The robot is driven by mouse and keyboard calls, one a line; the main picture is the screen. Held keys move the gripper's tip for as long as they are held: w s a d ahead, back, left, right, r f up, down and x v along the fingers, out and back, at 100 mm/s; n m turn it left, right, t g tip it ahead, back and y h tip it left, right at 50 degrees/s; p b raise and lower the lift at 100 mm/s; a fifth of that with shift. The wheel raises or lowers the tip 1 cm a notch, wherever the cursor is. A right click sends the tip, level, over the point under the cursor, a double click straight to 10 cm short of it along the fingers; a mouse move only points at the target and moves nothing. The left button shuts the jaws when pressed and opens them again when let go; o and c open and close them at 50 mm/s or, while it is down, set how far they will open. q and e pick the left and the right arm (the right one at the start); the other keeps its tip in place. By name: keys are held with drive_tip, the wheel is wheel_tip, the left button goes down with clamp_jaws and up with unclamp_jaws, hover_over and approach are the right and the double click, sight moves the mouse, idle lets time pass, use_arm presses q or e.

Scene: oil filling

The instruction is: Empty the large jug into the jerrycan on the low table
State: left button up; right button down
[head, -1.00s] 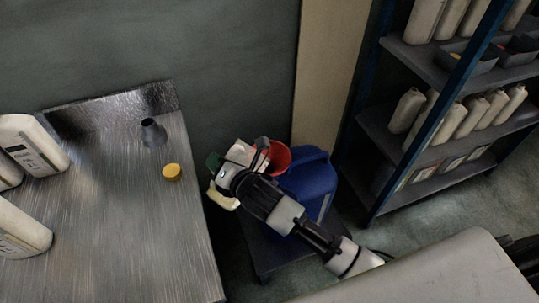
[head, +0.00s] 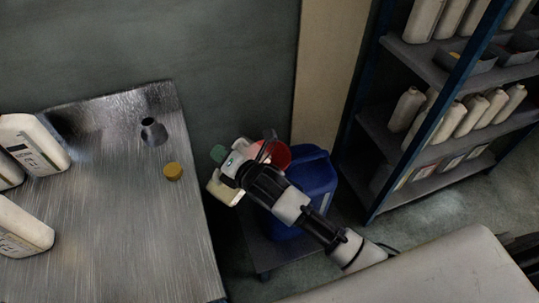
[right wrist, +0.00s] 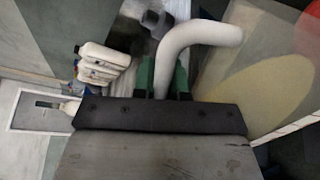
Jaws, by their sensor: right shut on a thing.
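The large jug (head: 224,190) is pale, with a yellowish body, and is mostly hidden behind my right gripper in the head view. My right gripper (head: 222,158) has green fingertips and is shut on the jug's handle. In the right wrist view the green fingers (right wrist: 162,78) close on the white curved handle (right wrist: 205,33), with the yellowish jug body to the right. The blue jerrycan (head: 316,178) stands on the low table (head: 277,252). A red funnel (head: 278,157) shows at its left, partly behind my gripper; its seating is hidden. Whether oil is flowing cannot be seen. My left gripper is out of view.
A shelf rack (head: 440,143) with several pale bottles stands at right. A wall is behind.

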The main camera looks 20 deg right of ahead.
drive_tip(key=shift+w+d+r+m, duration=0.15)
drive_tip(key=shift+w+d+m, duration=0.15)
drive_tip(key=shift+d, duration=0.1)
idle(0.5)
